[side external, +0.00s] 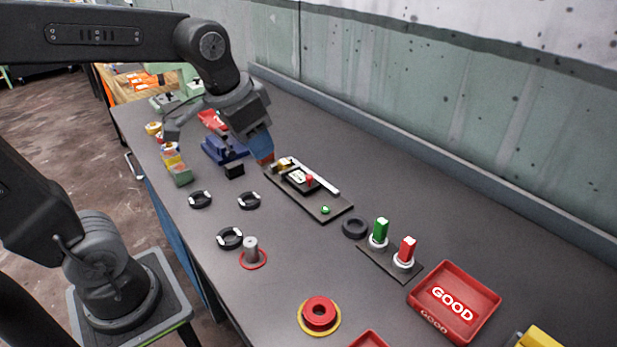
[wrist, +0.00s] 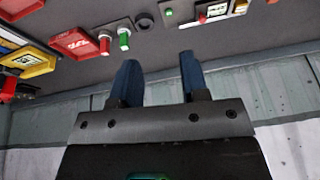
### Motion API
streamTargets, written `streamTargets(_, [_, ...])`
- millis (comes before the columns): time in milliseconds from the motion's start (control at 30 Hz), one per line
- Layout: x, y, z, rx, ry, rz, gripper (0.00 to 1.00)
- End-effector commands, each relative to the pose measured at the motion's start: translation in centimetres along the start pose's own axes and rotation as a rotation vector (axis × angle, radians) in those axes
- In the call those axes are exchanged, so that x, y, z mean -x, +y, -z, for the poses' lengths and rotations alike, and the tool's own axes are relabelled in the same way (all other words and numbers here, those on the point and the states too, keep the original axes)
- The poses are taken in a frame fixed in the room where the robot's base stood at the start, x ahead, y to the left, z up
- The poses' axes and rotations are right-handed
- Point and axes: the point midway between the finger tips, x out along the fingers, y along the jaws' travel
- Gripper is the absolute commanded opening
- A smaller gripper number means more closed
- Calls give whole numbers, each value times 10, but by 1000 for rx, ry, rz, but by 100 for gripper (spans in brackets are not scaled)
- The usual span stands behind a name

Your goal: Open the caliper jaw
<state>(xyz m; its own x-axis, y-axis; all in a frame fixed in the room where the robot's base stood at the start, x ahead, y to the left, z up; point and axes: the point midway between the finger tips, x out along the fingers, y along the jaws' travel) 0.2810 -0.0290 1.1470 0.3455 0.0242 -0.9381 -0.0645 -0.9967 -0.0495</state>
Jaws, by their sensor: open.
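The caliper (side external: 322,181) lies on a dark board (side external: 335,209). It has a silver beam, a dark slider with a light display, and a red part on the slider. A yellowish piece (side external: 283,164) sits at its left end. A green button (side external: 325,210) is on the board's near end. In the wrist view the caliper (wrist: 214,10) shows only partly at the top edge. My gripper (side external: 265,161) is just left of the caliper's left end; contact cannot be told. In the wrist view its blue fingers (wrist: 158,68) are apart with nothing between them.
A blue vise-like device (side external: 222,150) stands left of my gripper. Several black rings (side external: 249,201) lie in front, near a grey peg (side external: 251,250). Green and red posts (side external: 380,232) and a red GOOD tray (side external: 455,303) are at right. A wall runs behind the table.

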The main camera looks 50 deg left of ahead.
Motion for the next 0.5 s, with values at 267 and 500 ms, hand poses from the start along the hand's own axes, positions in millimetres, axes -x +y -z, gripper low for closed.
streamTargets(267, [-52, -45, 86, -84, -170, -16, 48])
streamTargets(500, [-118, -87, 132, -151, -290, -56, 48])
